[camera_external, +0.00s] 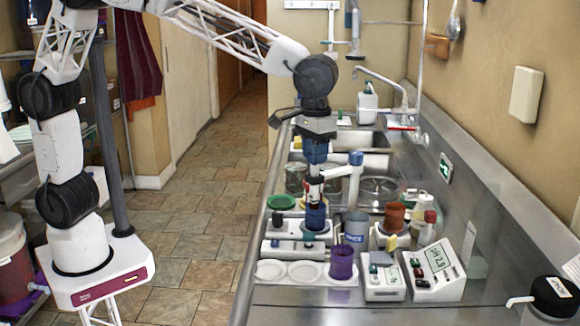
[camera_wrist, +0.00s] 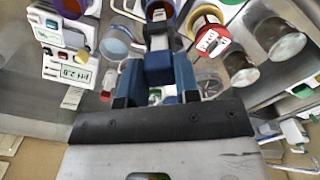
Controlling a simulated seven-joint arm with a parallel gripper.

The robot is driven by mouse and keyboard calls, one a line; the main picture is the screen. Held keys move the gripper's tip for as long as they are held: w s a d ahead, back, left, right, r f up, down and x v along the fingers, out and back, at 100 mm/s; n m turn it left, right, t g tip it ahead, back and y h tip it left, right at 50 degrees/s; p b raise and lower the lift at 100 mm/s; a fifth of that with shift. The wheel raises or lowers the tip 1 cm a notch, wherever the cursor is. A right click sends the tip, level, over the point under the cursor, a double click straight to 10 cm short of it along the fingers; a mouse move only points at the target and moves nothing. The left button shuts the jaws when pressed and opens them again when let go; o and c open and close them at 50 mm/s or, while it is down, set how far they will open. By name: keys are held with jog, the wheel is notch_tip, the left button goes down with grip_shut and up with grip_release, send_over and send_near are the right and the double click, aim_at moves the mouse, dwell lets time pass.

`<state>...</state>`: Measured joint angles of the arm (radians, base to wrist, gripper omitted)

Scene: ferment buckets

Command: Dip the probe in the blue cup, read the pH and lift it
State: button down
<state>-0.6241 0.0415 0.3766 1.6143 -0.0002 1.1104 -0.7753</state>
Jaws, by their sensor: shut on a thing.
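My gripper (camera_external: 316,148) points straight down over the counter and is shut on the blue top of the probe (camera_external: 314,188).
A white stand with a blue top (camera_external: 355,170) is close to the probe's right. A grey-blue container (camera_external: 356,228), a purple cup (camera_external: 342,263) and a red-brown cup (camera_external: 395,214) stand nearby. A white tray (camera_external: 290,271) with round places lies in front.

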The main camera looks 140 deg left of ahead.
jog(key=shift+r, duration=1.85)
jog(key=c, duration=1)
grip_release()
jog(key=shift+o, duration=0.8)
jog(key=shift+f, duration=0.1)
notch_tip(320, 180, up, 8)
